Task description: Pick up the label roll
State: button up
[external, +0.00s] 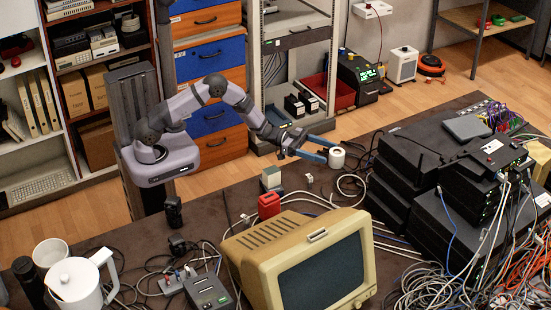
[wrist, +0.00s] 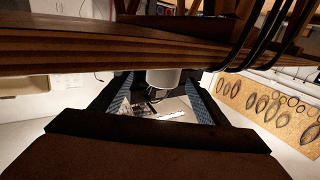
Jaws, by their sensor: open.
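The label roll, a small white cylinder with a dark centre hole (external: 337,158), stands upright on the dark table near its back edge. My gripper (external: 328,153) is open, its two blue-padded fingers spread, with the tips close to the roll on its left side. In the wrist view the white roll (wrist: 162,79) appears between the far ends of my two fingers (wrist: 156,82). I cannot tell whether either finger touches it. Part of the roll's lower side is hidden by a finger in the external view.
A red container (external: 269,204) and a pale green-white block (external: 271,177) stand left of the roll. A beige monitor (external: 302,262) is in front. Black stacked devices (external: 405,165) stand to the right. White cables (external: 352,187) lie on the table near the roll.

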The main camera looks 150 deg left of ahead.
aim_at(337, 151)
jog(key=shift+a+x, duration=0.25)
jog(key=shift+x, duration=2.35)
jog(key=shift+s+r, duration=0.1)
jog(key=shift+s, duration=0.1)
jog(key=shift+c, duration=0.6)
jog(key=c, duration=1.1)
jog(key=shift+r+p, duration=0.15)
jog(key=shift+p, duration=0.15)
